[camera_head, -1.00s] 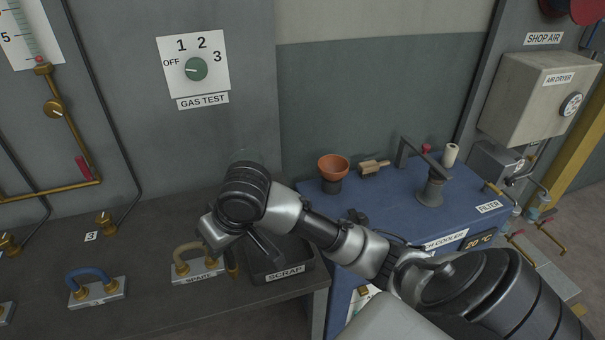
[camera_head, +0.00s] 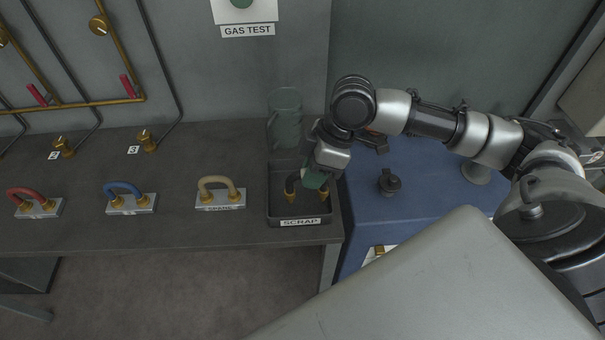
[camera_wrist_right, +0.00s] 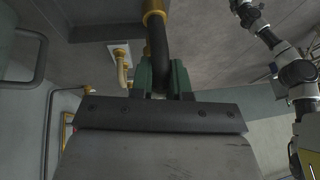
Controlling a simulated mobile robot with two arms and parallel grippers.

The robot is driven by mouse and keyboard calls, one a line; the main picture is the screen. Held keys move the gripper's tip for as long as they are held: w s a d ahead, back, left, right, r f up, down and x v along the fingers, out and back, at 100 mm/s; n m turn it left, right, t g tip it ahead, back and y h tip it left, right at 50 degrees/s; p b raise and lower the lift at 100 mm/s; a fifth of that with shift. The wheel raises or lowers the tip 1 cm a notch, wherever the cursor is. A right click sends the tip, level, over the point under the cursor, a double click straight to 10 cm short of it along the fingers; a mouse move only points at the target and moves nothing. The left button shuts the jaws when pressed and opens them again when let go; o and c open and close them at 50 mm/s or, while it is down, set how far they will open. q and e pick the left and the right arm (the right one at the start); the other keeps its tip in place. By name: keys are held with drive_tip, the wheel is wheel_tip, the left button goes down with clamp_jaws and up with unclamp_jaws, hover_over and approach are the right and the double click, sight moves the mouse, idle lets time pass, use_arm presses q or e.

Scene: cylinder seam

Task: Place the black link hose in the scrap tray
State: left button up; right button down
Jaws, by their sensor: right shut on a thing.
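The black link hose (camera_head: 291,184) is a short curved hose with brass ends. My right gripper (camera_head: 314,180) is shut on it. In the head view the hose is over the scrap tray (camera_head: 273,213), brass ends down; whether they touch the floor of the tray I cannot tell. In the right wrist view the green fingers (camera_wrist_right: 160,80) pinch the black hose (camera_wrist_right: 157,45), with a brass fitting (camera_wrist_right: 153,17) beyond. An arm at the right of that view looks like my left one; its gripper end is too small to read.
The tan hose (camera_head: 214,183) on its SPARE block stands left of the tray. Blue (camera_head: 123,188) and red (camera_head: 26,194) hoses sit on blocks further left. A translucent green cylinder shape (camera_head: 285,118) is behind the tray. The blue chiller cabinet (camera_head: 415,188) is on the right.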

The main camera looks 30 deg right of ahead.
drive_tip(key=w+f, duration=0.2)
drive_tip(key=w+d+f+p, duration=0.1)
drive_tip(key=w+f, duration=0.1)
drive_tip(key=f, duration=0.1)
drive_tip(key=w+f+p, duration=0.1)
drive_tip(key=w+f, duration=0.1)
drive_tip(key=f, duration=0.1)
drive_tip(key=shift+w+d, duration=0.35)
use_arm(q)
drive_tip(key=shift+w+d+r, duration=0.1)
drive_tip(key=shift+d+r, duration=0.1)
drive_tip(key=shift+r, duration=0.9)
use_arm(e)
drive_tip(key=shift+f, duration=0.1)
drive_tip(key=shift+f, duration=0.1)
drive_tip(key=c, duration=1.1)
unclamp_jaws()
use_arm(q)
wheel_tip(320, 180, down, 2)
drive_tip(key=shift+f+b, duration=0.25)
drive_tip(key=shift+b, duration=1)
use_arm(e)
drive_tip(key=v, duration=1.2)
